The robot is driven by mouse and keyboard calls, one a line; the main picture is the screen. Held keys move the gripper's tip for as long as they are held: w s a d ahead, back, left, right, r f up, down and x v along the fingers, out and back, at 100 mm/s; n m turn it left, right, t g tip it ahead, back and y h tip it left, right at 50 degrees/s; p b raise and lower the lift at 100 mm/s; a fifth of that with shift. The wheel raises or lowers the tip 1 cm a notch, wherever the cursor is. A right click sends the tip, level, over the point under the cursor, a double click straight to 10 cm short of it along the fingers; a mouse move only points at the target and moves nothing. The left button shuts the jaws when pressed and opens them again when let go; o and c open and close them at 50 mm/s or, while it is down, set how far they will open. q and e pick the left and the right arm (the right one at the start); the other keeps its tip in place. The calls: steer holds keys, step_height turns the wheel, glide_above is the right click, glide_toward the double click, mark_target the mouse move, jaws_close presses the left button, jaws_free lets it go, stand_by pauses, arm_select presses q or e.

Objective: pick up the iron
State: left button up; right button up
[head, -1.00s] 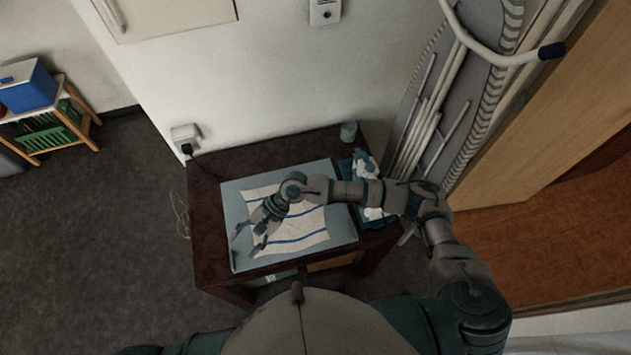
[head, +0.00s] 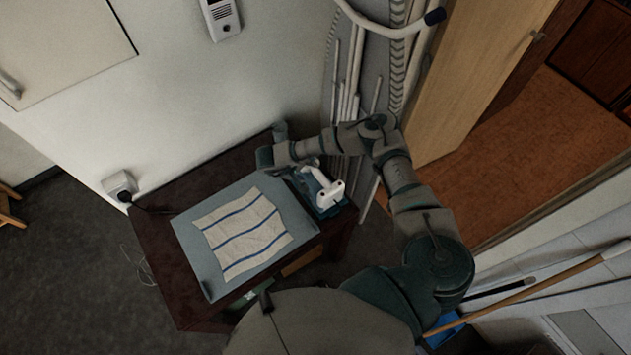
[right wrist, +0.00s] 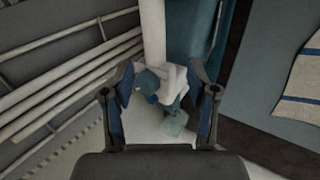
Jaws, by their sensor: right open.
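The iron (head: 326,192), white and blue, is at the right end of the dark table beside the mat. Its white handle faces up in the head view. My right gripper (head: 268,160) is at the far side of the iron in the head view, its fingers not clearly seen there. In the right wrist view the open fingers of my right gripper (right wrist: 165,85) appear on either side of a white and blue part, which looks like the iron (right wrist: 168,80). I cannot tell whether they touch it. My left gripper is not in view.
A striped cloth (head: 245,232) lies on the grey-blue mat (head: 190,240) on the dark table (head: 160,255). A small cup (head: 280,130) stands at the back corner. An ironing board (head: 350,70) leans at the wall right of the table. A plug (head: 120,185) is at the left wall.

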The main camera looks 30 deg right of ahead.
mark_target(314, 172)
steer(key=shift+d+f, duration=0.35)
steer(key=shift+f, duration=0.25)
steer(key=x, duration=0.4)
steer(key=d+p+x, duration=0.1)
steer(key=x, duration=0.1)
steer(key=shift+w+r, duration=0.1)
steer(key=shift+r, duration=0.05)
steer(key=shift+a+r, duration=0.1)
steer(key=shift+a, duration=0.15)
steer(key=shift+c, duration=0.5)
steer(key=shift+a, duration=0.15)
steer(key=c, duration=0.4)
steer(key=shift+a, duration=0.15)
jaws_close()
steer(key=shift+r, duration=0.1)
